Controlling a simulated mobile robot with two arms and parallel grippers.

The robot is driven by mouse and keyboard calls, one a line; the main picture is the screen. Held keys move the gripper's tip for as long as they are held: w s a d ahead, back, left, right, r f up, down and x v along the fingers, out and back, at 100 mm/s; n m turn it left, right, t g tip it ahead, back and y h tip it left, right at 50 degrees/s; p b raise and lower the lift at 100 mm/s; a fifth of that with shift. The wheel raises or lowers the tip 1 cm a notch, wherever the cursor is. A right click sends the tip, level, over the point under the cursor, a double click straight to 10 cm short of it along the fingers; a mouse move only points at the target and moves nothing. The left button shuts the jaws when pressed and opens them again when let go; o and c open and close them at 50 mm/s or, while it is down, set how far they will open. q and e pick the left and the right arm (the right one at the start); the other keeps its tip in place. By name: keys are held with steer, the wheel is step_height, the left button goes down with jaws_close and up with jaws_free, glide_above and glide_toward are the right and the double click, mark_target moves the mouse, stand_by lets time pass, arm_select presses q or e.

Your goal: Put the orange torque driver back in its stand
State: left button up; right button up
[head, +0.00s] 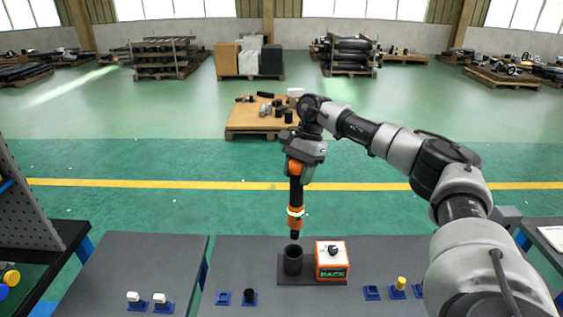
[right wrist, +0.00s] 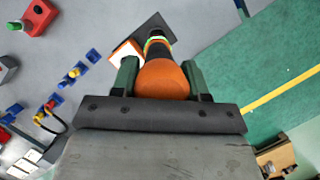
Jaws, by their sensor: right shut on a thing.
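The orange and black torque driver (head: 296,199) hangs upright in my right gripper (head: 299,168), tip down. Its orange rounded end also shows between the fingers in the right wrist view (right wrist: 162,80). My right gripper is shut on it near its top. The stand's black cup (head: 292,260) is on a dark base plate (head: 298,283), beside an orange and white box (head: 331,261) with a black knob. The driver's tip is just above the cup in the head view and apart from it. Whether it is exactly centred over the cup I cannot tell. My left gripper is not in view.
Small blue holders (head: 372,293) stand right of the box, one with a yellow cap. More blue holders (head: 222,298) stand to the left. A perforated panel (head: 22,200) rises at far left. The grey table (head: 235,258) is clear behind the left holders.

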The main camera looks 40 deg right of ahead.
steer(key=shift+w+r, duration=0.1)
steer(key=shift+r, duration=0.15)
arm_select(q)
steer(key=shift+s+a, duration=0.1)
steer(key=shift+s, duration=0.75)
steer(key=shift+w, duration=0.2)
arm_select(e)
steer(key=shift+f, duration=0.3)
steer(key=shift+f+b, duration=0.55)
steer(key=shift+b, duration=0.05)
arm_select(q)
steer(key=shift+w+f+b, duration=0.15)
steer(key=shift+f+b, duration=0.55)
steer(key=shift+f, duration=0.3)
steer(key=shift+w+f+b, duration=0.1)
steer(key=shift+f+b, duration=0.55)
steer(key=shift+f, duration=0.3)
arm_select(e)
steer(key=shift+f, duration=2.05)
